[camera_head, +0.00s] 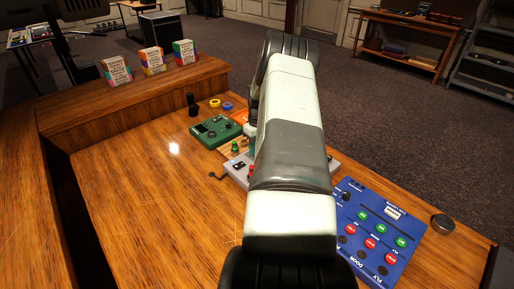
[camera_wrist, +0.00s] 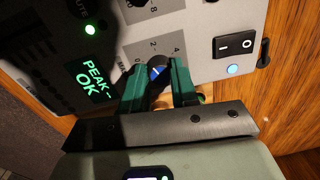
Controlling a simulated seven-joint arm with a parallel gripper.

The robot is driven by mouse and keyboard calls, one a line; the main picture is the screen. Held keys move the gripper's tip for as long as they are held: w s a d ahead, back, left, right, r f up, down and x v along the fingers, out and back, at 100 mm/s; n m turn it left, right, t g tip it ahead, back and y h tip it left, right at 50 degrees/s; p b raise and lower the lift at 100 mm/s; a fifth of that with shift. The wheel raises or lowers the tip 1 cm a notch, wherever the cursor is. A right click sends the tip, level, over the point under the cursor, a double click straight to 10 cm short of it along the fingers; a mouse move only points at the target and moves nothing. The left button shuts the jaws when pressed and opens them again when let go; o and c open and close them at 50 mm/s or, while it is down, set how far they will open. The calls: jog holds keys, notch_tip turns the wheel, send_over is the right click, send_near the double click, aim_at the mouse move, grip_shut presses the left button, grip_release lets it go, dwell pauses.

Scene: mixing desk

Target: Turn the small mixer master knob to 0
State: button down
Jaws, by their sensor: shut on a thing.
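The small mixer (camera_wrist: 205,25) is a light grey panel in the wrist view. Its master knob (camera_wrist: 157,72), dark with a blue cap, sits below a printed scale where 0, 2 and 4 can be read. My gripper (camera_wrist: 158,82) has its green fingers on either side of the knob, shut on it. A pale mark shows on the cap, but I cannot tell exactly which number it points to. In the head view the small mixer (camera_head: 238,166) is partly hidden behind my arm, and the knob and fingertips are hidden.
Beside the knob are a black rocker switch (camera_wrist: 234,44), a lit blue lamp (camera_wrist: 232,70) and a green PEAK - OK display (camera_wrist: 89,83). A green device (camera_head: 215,132) and a blue button panel (camera_head: 375,230) flank the mixer. The desk's left part is clear.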

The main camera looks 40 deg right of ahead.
jog(key=n, duration=0.3)
jog(key=shift+n, duration=2.2)
jog(key=c, duration=0.9)
grip_release()
jog(key=shift+o, duration=0.2)
